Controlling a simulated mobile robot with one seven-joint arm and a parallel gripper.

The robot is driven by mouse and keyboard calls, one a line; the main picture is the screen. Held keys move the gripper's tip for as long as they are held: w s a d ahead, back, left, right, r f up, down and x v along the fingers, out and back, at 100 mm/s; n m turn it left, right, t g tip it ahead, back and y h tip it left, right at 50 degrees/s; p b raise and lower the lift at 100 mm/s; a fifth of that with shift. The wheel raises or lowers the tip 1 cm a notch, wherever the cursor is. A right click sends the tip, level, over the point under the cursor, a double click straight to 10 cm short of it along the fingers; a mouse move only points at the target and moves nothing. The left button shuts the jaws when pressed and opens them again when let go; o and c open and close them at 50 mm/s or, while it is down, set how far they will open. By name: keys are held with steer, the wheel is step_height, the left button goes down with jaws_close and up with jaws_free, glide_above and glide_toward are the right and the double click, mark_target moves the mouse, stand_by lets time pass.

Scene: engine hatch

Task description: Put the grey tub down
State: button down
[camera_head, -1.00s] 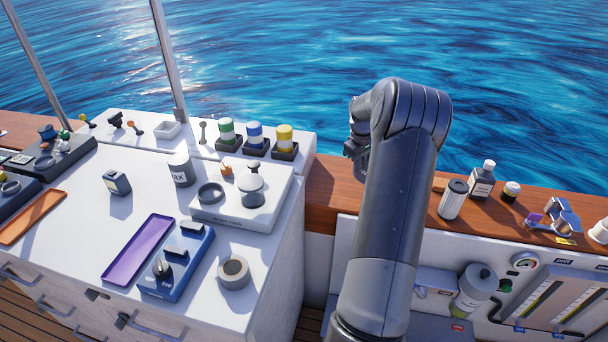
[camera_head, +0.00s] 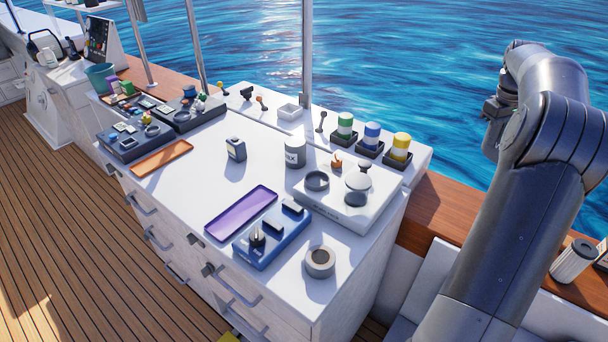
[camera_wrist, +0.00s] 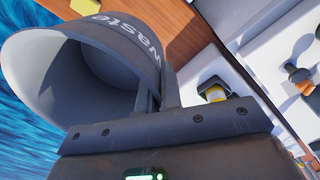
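The grey tub (camera_wrist: 140,48), marked "waste", fills the upper left of the wrist view, tilted with its dark open mouth toward the left. My gripper (camera_wrist: 160,95) is shut on the tub's wall, with a finger showing against it. The tub is held in the air, with water and the wooden ledge beyond it. In the head view my gripper is at the right, mostly hidden by my arm, and the tub cannot be made out there.
The white counter holds a purple tray (camera_head: 241,213), an orange tray (camera_head: 162,158), a blue block (camera_head: 272,238), a grey ring (camera_head: 320,261) and a white scale-like box (camera_head: 345,205). Bare counter lies around the small dark box (camera_head: 236,149). Striped jars stand at the back.

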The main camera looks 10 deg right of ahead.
steer(key=w+a+n, duration=0.4)
steer(key=w+a, duration=0.1)
steer(key=a, duration=0.6)
steer(key=w+a+n+y, duration=0.1)
steer(key=w+a+n, duration=0.35)
steer(key=a, duration=0.55)
steer(key=w+a+n, duration=0.5)
steer(key=a, duration=0.6)
steer(key=s+a+n+y, duration=0.15)
steer(key=a+n, duration=0.45)
steer(key=a, duration=1)
steer(key=s+a+n, duration=0.2)
steer(key=a+n, duration=0.5)
steer(key=a, duration=0.9)
steer(key=shift+t, duration=0.4)
steer(key=shift+w+a+f, duration=0.2)
steer(key=shift+a+f, duration=1.7)
steer(key=shift+f, duration=0.8)
steer(key=shift+w+a+f, duration=0.15)
steer(key=shift+a+f, duration=1.8)
steer(key=shift+f, duration=0.7)
steer(key=shift+w+a+f, duration=0.2)
steer(key=shift+a+f, duration=1.7)
steer(key=shift+f, duration=0.8)
steer(key=shift+f, duration=0.15)
